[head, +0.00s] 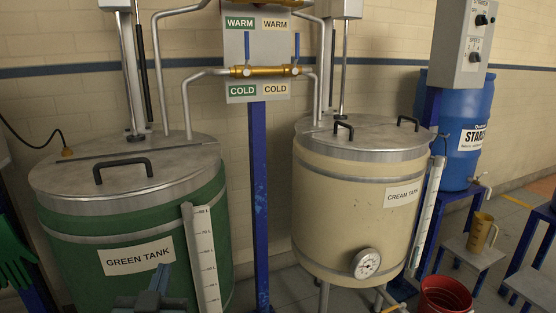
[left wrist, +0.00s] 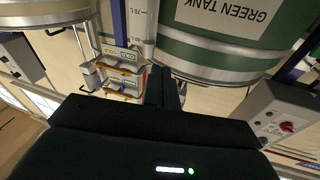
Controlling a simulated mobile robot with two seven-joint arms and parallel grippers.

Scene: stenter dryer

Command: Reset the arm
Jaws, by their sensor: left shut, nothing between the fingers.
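My left gripper (head: 155,285) is at the bottom of the head view, in front of the green tank (head: 75,265) and just under its "GREEN TANK" label (head: 137,257). Its fingers are shut and hold nothing. In the left wrist view my left gripper (left wrist: 165,85) shows dark and closed, with the green tank (left wrist: 195,50) upside down beyond it. I cannot tell how far it is from the tank wall. My right gripper is in neither view.
The cream tank (head: 345,215) stands right of the blue post (head: 260,200) with warm and cold valves. A grey control box (head: 463,40), a blue barrel (head: 455,165), a jug (head: 481,232) and a red bucket (head: 445,297) are at right. A green glove (head: 12,255) hangs at left.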

